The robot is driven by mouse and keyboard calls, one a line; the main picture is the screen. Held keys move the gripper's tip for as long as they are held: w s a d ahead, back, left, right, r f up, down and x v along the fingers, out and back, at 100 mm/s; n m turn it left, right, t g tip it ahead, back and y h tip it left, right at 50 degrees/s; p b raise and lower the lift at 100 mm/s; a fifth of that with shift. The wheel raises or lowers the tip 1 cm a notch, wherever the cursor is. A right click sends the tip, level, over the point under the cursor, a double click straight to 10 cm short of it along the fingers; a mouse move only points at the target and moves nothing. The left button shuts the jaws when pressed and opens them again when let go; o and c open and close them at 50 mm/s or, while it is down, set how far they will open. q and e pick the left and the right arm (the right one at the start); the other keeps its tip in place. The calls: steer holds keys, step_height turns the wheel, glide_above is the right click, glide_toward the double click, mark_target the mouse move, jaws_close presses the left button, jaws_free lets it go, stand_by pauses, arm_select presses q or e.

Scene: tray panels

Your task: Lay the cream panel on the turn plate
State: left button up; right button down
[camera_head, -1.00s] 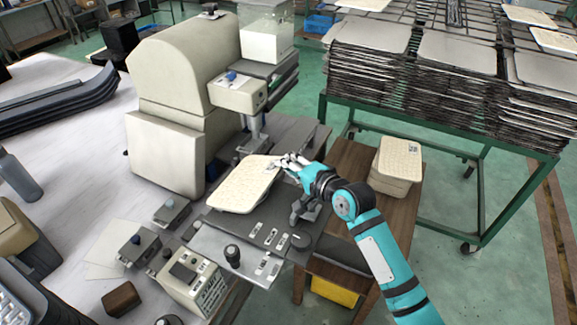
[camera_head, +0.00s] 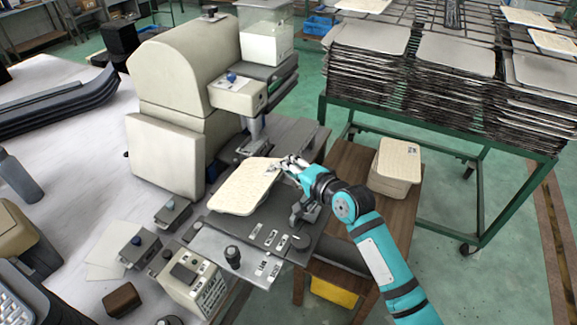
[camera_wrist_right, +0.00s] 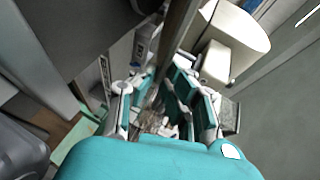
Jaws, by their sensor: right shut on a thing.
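The cream panel (camera_head: 243,189) is a flat, light board with rounded corners in the head view. It is over the dark metal bed in front of the cream machine. My right gripper (camera_head: 283,165) is shut on its far right corner. I cannot tell whether the panel touches the surface below or hangs just above it. I cannot pick out the turn plate; the panel may cover it. In the right wrist view my right gripper (camera_wrist_right: 160,105) shows its teal and grey fingers, but the panel is not clear there. My left gripper is not in view.
The cream machine (camera_head: 180,90) with its head (camera_head: 238,95) stands just behind the panel. A stack of cream panels (camera_head: 396,165) sits on the wooden table to the right. A green rack (camera_head: 440,130) stands behind. Control boxes and knobs lie in front.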

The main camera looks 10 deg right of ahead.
steer(key=shift+f, duration=0.15)
stand_by(0.3)
steer(key=c, duration=1.4)
jaws_free()
steer(key=shift+o, duration=0.2)
steer(key=v, duration=1.2)
steer(key=shift+s, duration=0.1)
